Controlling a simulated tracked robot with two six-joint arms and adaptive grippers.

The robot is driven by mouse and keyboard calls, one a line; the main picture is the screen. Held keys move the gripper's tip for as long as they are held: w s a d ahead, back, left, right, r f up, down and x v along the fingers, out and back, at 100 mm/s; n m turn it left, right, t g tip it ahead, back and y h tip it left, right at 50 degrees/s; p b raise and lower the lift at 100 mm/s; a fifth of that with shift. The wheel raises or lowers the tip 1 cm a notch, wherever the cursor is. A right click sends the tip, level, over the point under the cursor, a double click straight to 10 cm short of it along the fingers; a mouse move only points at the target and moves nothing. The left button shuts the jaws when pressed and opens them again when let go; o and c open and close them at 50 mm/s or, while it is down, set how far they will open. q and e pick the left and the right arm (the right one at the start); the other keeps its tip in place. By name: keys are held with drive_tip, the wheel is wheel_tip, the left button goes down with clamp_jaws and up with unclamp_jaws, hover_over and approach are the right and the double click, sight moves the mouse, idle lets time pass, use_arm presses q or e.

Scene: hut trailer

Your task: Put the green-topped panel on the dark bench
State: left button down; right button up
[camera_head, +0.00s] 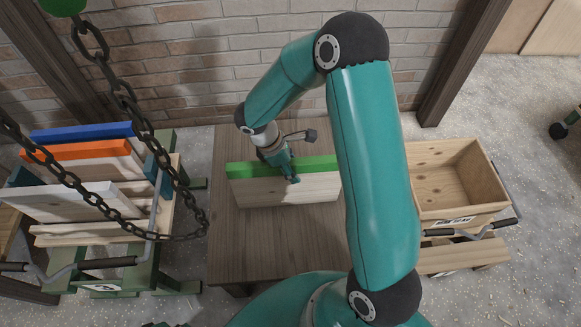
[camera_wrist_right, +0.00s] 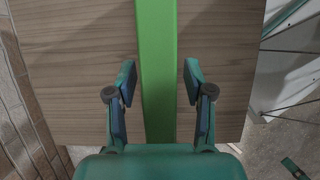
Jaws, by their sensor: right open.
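The green-topped panel (camera_head: 290,190) is pale wood with a bright green top edge. It stands upright on the brownish wooden bench (camera_head: 240,245), which also shows in the wrist view (camera_wrist_right: 80,60). My right gripper (camera_head: 292,179) is at the panel's top edge, about mid-length. In the wrist view my right gripper (camera_wrist_right: 160,85) is open, with one finger on each side of the green edge (camera_wrist_right: 157,40) and visible gaps to both. My arm hides the panel's right end in the head view. My left gripper is not in view.
A green-framed rack (camera_head: 165,190) at left holds panels with blue, orange and white tops. A dark chain (camera_head: 122,95) hangs in front of it. An open wooden crate (camera_head: 450,185) stands at right. A brick wall (camera_head: 180,65) is behind the bench.

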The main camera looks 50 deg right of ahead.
drive_tip(key=p+v, duration=0.3)
drive_tip(key=v, duration=0.9)
